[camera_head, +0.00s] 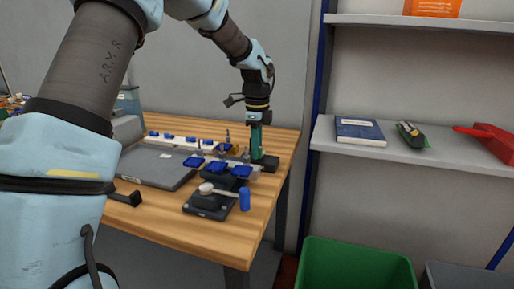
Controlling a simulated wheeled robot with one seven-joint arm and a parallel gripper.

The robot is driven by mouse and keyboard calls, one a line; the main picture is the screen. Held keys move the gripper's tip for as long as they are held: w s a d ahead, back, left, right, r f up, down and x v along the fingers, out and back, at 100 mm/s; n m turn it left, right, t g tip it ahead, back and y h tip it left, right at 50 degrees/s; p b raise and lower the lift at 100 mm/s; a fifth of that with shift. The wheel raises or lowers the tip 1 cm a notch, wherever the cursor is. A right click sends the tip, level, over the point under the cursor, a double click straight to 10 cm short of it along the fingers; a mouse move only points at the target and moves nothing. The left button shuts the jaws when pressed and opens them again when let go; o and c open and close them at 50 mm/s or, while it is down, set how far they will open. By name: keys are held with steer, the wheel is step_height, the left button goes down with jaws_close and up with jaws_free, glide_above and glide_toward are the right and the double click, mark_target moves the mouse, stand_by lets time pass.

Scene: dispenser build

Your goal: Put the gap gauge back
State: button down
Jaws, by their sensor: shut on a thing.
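My gripper (257,126) points down over the far right part of the wooden table. It is shut on a slim upright green piece (256,143), which I take for the gap gauge. The lower end of the green piece is just above or at a small dark block (268,164) near the table's right edge. I cannot tell whether it is seated in the block or only in front of or above it. The fingertips are small and partly hidden by the green piece.
The wooden table (190,236) also holds a grey plate (158,169), several blue-topped parts, a dark fixture (210,206) and a blue cylinder (244,199). Shelves (322,134) stand to the right, with a green bin (355,262) below. The table's front right corner is clear.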

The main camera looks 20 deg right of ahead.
steer(key=shift+f, duration=0.5)
steer(key=shift+c, duration=1.7)
jaws_free()
steer(key=shift+r+p, duration=3)
steer(key=shift+r, duration=0.55)
steer(key=shift+s+f, duration=0.1)
